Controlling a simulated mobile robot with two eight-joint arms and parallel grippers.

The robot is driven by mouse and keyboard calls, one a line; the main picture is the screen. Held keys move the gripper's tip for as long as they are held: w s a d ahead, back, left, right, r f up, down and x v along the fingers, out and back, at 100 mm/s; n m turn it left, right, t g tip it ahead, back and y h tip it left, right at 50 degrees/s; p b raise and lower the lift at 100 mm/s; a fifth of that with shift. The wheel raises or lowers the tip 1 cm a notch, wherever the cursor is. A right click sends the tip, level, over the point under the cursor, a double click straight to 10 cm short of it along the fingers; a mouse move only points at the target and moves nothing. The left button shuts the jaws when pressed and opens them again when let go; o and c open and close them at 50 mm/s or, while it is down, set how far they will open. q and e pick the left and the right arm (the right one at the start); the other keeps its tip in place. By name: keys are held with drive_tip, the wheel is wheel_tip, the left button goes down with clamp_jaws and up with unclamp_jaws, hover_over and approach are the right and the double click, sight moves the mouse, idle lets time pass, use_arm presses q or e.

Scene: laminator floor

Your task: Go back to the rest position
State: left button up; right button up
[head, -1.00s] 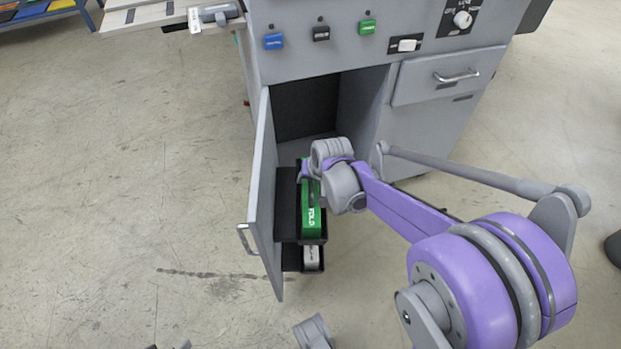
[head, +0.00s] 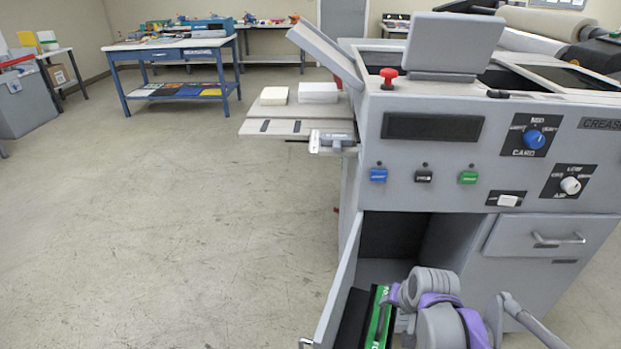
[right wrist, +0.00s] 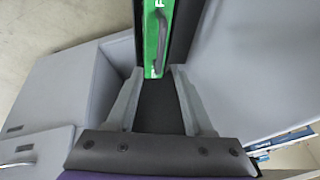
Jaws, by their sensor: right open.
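My right gripper (head: 390,298) is at the open cabinet of the grey machine (head: 432,150), low in the head view. In the right wrist view its two grey fingers (right wrist: 154,78) are spread apart with nothing clamped between them. A green cassette (right wrist: 154,35) with a dark handle lies just beyond the fingertips. In the head view the green cassette (head: 377,318) stands in the black rack on the inside of the door, partly hidden by my arm. My left gripper is not in view.
The open cabinet door (head: 338,290) stands out to the left of my right gripper. A closed drawer (head: 545,238) is to the right. A side table (head: 270,122) juts from the machine's left. The floor at left is clear up to a blue workbench (head: 175,52).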

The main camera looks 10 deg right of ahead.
drive_tip(key=s+a+f+n, duration=0.25)
drive_tip(key=s+a, duration=0.25)
drive_tip(key=s, duration=0.5)
drive_tip(key=s+a+f+n, duration=0.1)
drive_tip(key=s+a+n, duration=0.35)
drive_tip(key=s, duration=0.45)
use_arm(q)
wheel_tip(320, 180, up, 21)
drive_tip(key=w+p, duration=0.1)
drive_tip(key=p, duration=1.7)
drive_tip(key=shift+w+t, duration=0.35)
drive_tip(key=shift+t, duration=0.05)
use_arm(e)
wheel_tip(320, 180, up, 21)
drive_tip(key=w, duration=0.2)
drive_tip(key=shift+a+m, duration=0.3)
drive_tip(key=shift+a, duration=0.05)
drive_tip(key=shift+s+r, duration=0.1)
drive_tip(key=shift+s, duration=0.05)
